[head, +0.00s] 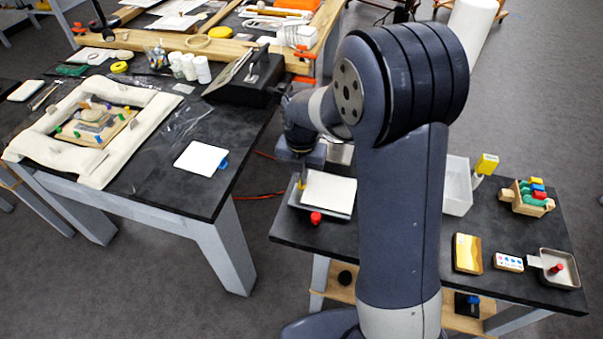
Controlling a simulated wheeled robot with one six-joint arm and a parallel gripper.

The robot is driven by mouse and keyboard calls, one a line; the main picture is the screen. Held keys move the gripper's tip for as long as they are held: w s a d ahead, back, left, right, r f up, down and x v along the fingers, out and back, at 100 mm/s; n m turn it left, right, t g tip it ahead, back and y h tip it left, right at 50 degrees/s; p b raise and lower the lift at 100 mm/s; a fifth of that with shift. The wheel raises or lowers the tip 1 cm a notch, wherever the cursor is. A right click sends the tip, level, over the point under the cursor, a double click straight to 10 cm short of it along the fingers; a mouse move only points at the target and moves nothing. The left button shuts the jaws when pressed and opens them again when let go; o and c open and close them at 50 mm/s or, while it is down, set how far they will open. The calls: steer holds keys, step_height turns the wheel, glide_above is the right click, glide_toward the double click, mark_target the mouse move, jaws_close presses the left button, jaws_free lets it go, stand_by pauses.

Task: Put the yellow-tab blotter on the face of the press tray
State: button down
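A white blotter (328,192) lies tilted over a shallow grey tray (299,208) at the left end of the right table. A yellow tab (302,181) shows at its left edge, and a red tab (316,217) sticks out at the tray's front. I cannot tell whether this tray is the press tray, or whether the blotter touches it. My gripper (303,172) points down at the yellow tab, touching or very close to it. Its fingers are too small and dark to show whether they are closed. My arm hides part of the area behind the tray.
A blue-tab white blotter (201,159) lies on the left table (160,190), near a black press-like block (246,85) and a padded frame (120,165). Right of my arm stand a white bin (458,187), a yellow-tagged item (487,164), a block rack (527,197) and a small metal tray (560,266).

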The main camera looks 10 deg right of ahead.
steer(key=shift+f, duration=0.1)
steer(key=shift+f, duration=0.15)
steer(key=c, duration=1.7)
jaws_free()
step_height(320, 180, up, 12)
steer(key=shift+r, duration=0.25)
